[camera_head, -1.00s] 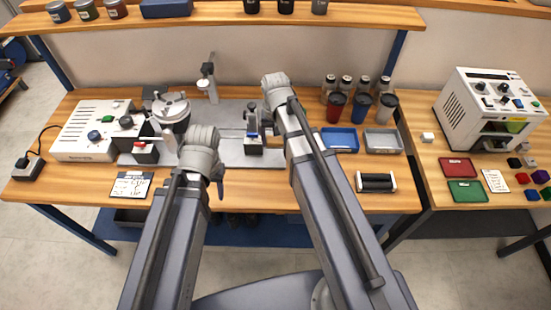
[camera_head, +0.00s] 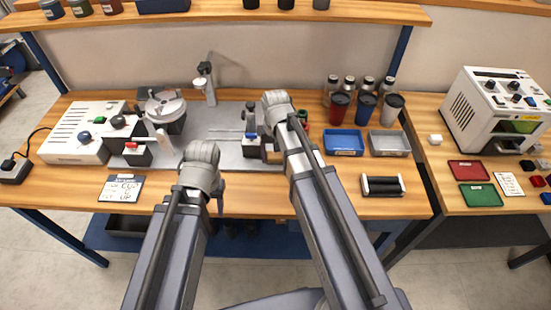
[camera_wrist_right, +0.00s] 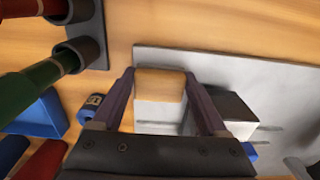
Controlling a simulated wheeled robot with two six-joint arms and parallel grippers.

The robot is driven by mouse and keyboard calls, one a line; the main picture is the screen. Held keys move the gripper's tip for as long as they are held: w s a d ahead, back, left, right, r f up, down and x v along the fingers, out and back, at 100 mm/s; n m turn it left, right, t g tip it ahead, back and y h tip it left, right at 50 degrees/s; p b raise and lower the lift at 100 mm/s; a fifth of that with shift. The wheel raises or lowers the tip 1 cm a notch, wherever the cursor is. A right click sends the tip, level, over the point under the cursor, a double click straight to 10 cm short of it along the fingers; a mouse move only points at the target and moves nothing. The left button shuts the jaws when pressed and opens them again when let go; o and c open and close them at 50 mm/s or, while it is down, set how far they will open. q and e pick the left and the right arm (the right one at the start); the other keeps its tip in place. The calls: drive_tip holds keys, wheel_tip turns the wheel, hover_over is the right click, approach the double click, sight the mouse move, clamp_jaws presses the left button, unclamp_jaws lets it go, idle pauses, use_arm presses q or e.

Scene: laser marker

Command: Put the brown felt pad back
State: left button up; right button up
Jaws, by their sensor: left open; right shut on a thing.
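In the right wrist view my right gripper (camera_wrist_right: 160,95) is shut on the brown felt pad (camera_wrist_right: 160,84), a small tan-brown piece between its two fingers. The pad is held over the area where the wooden table meets the grey metal plate (camera_wrist_right: 225,72). In the head view the right gripper (camera_head: 266,150) is over the right part of the metal plate, largely hidden by its own wrist, and I cannot make out the pad there. My left gripper (camera_head: 219,197) hangs near the table's front edge, open; its fingers are mostly hidden and I see nothing in it.
A black-and-white block (camera_wrist_right: 232,106) stands on the plate close to the right gripper. Red and green cylinders sit in a dark holder (camera_wrist_right: 82,52) beside it. A blue tray (camera_head: 343,142), a grey tray (camera_head: 389,144) and lidded cups (camera_head: 366,105) stand to the right. A white control box (camera_head: 75,135) stands left.

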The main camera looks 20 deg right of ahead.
sight(275, 156)
drive_tip(key=shift+f, duration=0.1)
drive_tip(key=o, duration=0.7)
drive_tip(key=shift+f, duration=0.1)
drive_tip(key=o, duration=0.4)
wheel_tip(275, 156, up, 13)
drive_tip(key=p, duration=1.2)
drive_tip(key=s+a+n, duration=0.2)
drive_tip(key=s+a, duration=0.1)
drive_tip(key=s, duration=0.1)
drive_tip(key=s+a+n, duration=0.2)
drive_tip(key=s+a, duration=0.1)
drive_tip(key=s, duration=0.2)
drive_tip(key=s+a+n+h, duration=0.1)
drive_tip(key=s+a+n, duration=0.2)
drive_tip(key=s+a, duration=0.1)
drive_tip(key=shift+s+a+f, duration=0.1)
drive_tip(key=shift+s+f, duration=0.1)
drive_tip(key=shift+s, duration=0.1)
